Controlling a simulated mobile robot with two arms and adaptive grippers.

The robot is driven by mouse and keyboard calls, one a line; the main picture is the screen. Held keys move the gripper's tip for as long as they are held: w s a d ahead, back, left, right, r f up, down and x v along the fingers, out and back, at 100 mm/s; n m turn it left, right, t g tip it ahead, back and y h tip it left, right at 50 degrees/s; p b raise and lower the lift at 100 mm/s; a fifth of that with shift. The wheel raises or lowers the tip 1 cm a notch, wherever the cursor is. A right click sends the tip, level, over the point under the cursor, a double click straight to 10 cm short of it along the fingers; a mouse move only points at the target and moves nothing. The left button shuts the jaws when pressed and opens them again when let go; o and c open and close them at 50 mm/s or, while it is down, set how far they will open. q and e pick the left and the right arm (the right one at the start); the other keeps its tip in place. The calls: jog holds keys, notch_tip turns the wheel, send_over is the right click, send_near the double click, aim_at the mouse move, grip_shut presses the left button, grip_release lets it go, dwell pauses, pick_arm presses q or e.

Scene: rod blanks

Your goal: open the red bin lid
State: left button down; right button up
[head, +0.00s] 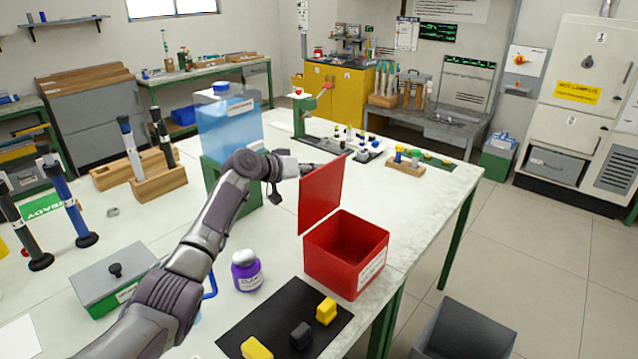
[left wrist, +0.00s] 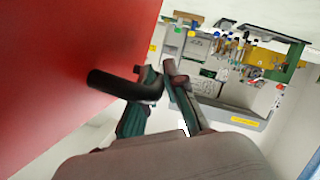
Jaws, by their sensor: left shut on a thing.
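The red bin (head: 332,273) stands on the bench at its right front, and its inside shows with nothing visible in it. Its red lid (head: 320,197) stands raised, nearly upright, along the bin's left edge. In the left wrist view the lid (left wrist: 70,50) fills the left side, with a black bent handle (left wrist: 122,86) on it. My left gripper (left wrist: 162,88) is shut on the handle, on the lid's outer side. In the head view the lid hides my fingers. My right gripper is in neither view.
A blue liquid tank (head: 230,128) stands behind my left arm. A grey open bin (head: 465,330) stands on the floor at right.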

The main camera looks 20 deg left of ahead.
pick_arm(q)
jog(key=shift+w+a+f+n+b, duration=0.15)
jog(key=shift+a+n+b, duration=0.05)
jog(key=shift+a+b, duration=0.15)
jog(key=shift+w+a+f+n+b, duration=0.15)
jog(key=shift+a+n+b, duration=0.1)
jog(key=shift+a, duration=0.1)
jog(key=shift+h, duration=0.3)
jog(key=c, duration=1.5)
grip_release()
jog(key=v, duration=1.2)
jog(key=shift+r, duration=0.1)
